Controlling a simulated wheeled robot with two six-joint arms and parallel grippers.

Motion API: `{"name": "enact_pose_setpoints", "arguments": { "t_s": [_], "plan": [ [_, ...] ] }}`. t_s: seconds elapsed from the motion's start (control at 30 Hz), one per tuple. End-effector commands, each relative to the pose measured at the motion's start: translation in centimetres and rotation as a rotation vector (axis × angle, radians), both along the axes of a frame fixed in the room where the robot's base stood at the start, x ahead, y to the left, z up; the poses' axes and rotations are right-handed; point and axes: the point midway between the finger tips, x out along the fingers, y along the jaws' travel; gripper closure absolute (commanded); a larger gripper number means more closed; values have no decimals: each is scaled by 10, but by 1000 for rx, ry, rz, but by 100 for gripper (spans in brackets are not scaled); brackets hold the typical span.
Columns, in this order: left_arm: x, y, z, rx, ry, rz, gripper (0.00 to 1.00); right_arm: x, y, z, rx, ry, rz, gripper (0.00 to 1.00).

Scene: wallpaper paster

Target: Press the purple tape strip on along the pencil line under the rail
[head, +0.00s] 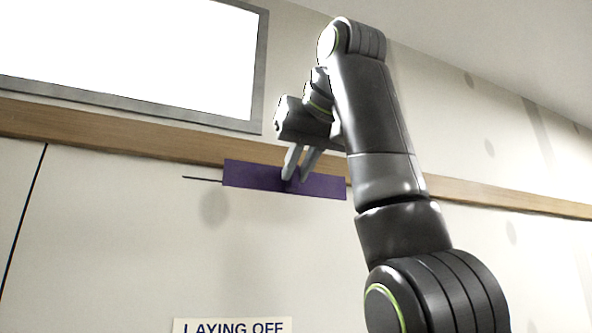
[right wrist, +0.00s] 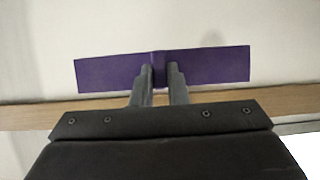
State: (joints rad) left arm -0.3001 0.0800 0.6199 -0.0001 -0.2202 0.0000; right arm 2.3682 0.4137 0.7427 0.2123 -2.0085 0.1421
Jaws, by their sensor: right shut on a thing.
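The purple tape strip (head: 252,176) is held at its middle by my right gripper (head: 296,178), which is shut on it. The strip runs lengthwise just below the wooden rail (head: 130,131), close to the wall. Whether it touches the wall I cannot tell. A short piece of pencil line (head: 202,179) shows to the left of the strip; the rest is hidden behind the strip and my arm. In the right wrist view the strip (right wrist: 110,73) spreads out on both sides of the fingers (right wrist: 159,85), with the rail (right wrist: 25,116) beside it. My left gripper is not in view.
A bright, grey-framed panel (head: 130,50) is above the rail at left. A sign reading "LAYING OFF" (head: 232,326) is at the bottom. A dark vertical seam (head: 22,220) crosses the wall at left.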

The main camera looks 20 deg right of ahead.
Motion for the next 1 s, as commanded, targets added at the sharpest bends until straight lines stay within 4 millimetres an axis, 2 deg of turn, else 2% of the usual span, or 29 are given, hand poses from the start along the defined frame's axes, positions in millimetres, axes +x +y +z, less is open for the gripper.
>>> {"name": "enact_pose_setpoints", "arguments": {
  "t_s": [0.23,0.7,1.0],
  "plan": [
    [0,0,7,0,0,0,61,10,0,2,0,1,0,100],
    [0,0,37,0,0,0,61,65,3,3,0,3,0,100],
    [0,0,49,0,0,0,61,87,3,1,0,1,0,100]
  ]
}}
